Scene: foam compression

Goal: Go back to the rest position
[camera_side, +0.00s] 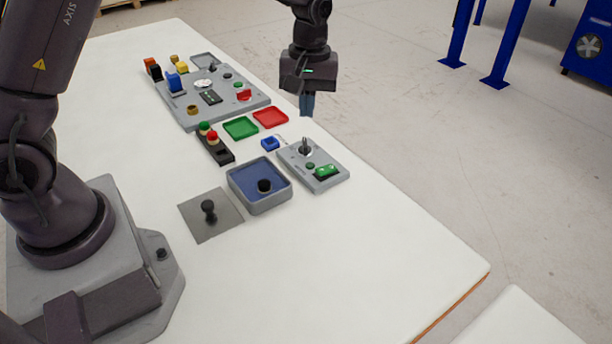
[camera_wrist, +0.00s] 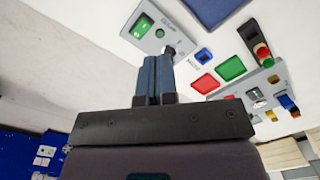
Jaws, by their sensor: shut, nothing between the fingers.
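My gripper (camera_side: 307,103) hangs pointing down near the far edge of the white table in the side view, above and behind the red tray. In the wrist view my gripper (camera_wrist: 155,62) has its two blue-grey fingers together, with nothing between them. The small grey panel (camera_side: 325,178) with a lever and a green switch stands in front of the gripper, apart from it in the side view. In the wrist view the same panel (camera_wrist: 133,20) lies beyond the fingertips, which overlap it near the black knob. I cannot tell the gap there.
A blue-floored grey tray (camera_side: 259,204), a plate with a black knob (camera_side: 210,217), a green tray (camera_side: 240,128), a red tray (camera_side: 271,117) and a large control board (camera_side: 185,110) stand on the white table (camera_side: 370,250). The table's front right is clear.

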